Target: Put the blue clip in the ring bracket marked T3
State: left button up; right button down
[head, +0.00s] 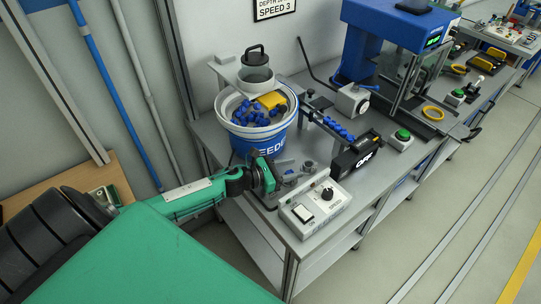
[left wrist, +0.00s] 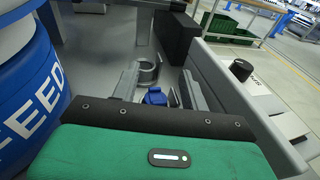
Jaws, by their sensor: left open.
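A small blue clip (left wrist: 155,97) shows in the left wrist view, just beyond the black front edge of my green gripper body and beside grey metal parts. A grey ring-shaped part (left wrist: 147,72) stands just behind it; I cannot read a T3 mark on it. In the head view my left gripper (head: 265,178) is open at the near left edge of the bench, in front of the feeder bowl. More blue clips (head: 256,117) lie in the bowl, and a row of them (head: 338,128) sits on a rail. My right gripper is not in view.
The blue and white feeder bowl (head: 242,131) stands close behind my left gripper. A grey control box (head: 314,208) with a switch and knob is to its right, and a black display box (head: 357,157) is beyond. A blue press (head: 387,38) stands farther back.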

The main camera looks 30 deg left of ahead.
pick_arm(q)
jog(key=shift+s+f, duration=0.1)
jog(key=shift+s, duration=0.15)
jog(key=shift+s+a+f+b, duration=0.3)
jog(key=shift+s+a, duration=0.15)
jog(key=shift+s, duration=0.1)
jog(key=v, duration=0.2)
jog(key=b+v, duration=0.1)
jog(key=v, duration=0.2)
jog(key=r+b+v, duration=0.1)
jog(key=v, duration=0.2)
jog(key=shift+a+r, duration=0.1)
jog(key=shift+a, duration=0.05)
jog(key=shift+r+b+v, duration=0.2)
jog(key=shift+b+v, duration=0.15)
jog(key=shift+v, duration=0.65)
